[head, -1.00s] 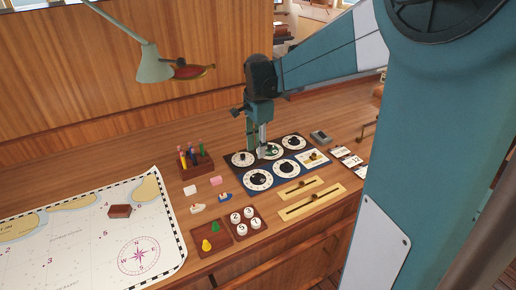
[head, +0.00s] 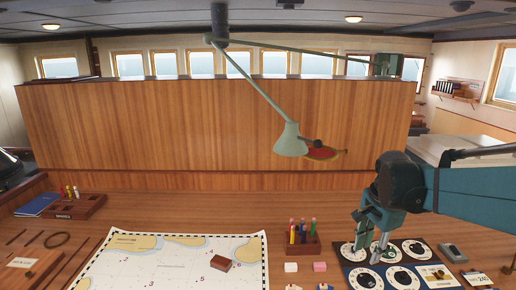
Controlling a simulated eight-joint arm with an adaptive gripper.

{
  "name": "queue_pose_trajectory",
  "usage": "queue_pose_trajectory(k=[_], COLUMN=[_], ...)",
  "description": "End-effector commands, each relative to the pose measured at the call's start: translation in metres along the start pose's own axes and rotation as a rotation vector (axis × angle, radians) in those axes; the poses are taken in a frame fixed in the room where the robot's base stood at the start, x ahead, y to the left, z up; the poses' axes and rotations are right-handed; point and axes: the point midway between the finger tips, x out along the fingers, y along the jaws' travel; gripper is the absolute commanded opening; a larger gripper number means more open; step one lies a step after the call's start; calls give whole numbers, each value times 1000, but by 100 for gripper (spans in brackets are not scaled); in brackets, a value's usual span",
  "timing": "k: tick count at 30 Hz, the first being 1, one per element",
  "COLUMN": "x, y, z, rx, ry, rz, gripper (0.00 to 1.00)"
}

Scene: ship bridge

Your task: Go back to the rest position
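My gripper (head: 368,252) points down over the dial panel (head: 424,266) at the lower right of the head view. Its two fingers are apart, and I see nothing held between them. The fingertips are close to the white dials at the panel's left side; I cannot tell whether they touch one. My arm reaches in from the right edge.
A pen holder (head: 303,245) stands left of the panel, near a white block (head: 291,267) and a pink block (head: 320,267). A chart (head: 150,268) bears a brown block (head: 220,264). A lamp (head: 290,141) hangs above the desk. A grey device (head: 452,253) lies right of the panel.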

Motion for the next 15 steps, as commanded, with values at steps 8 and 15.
queue_pose_trajectory(k=[8, 15], x=[-17, -27], y=[23, 43], z=[34, 61], rx=[-208, -388], ry=[38, 79], rz=[-70, -126], gripper=[29, 29])
